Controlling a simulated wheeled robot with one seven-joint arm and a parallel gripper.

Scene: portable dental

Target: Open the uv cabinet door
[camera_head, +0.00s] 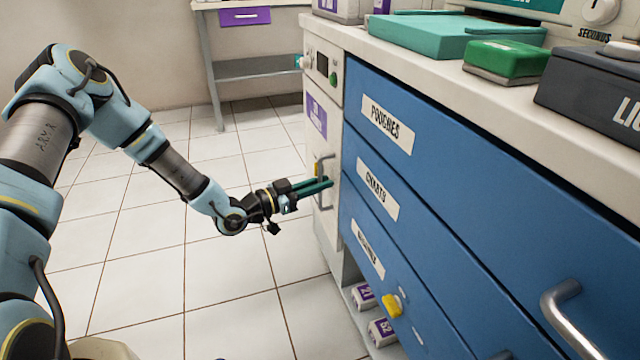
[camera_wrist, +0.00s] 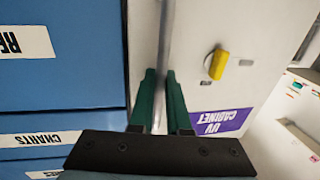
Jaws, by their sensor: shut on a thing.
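The uv cabinet is a narrow white unit at the left end of the blue drawers. Its white door (camera_head: 333,145) carries a purple label (camera_head: 316,115), which reads UV CABINET in the wrist view (camera_wrist: 220,122). The door looks flush with the front. A vertical metal handle (camera_wrist: 164,40) stands on the door, also seen in the head view (camera_head: 319,200). A yellow knob (camera_wrist: 217,65) sits beside the handle. My gripper (camera_head: 326,184) reaches in from the left, its green fingers shut around the handle. In the wrist view the fingers (camera_wrist: 161,98) flank the bar.
Blue drawers (camera_head: 450,185) with labels and metal pulls adjoin the cabinet on the right. A white counter (camera_head: 430,65) above holds teal, green and dark boxes. A grey side table (camera_head: 260,68) stands behind. The tiled floor (camera_head: 225,270) left of the cabinet is clear.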

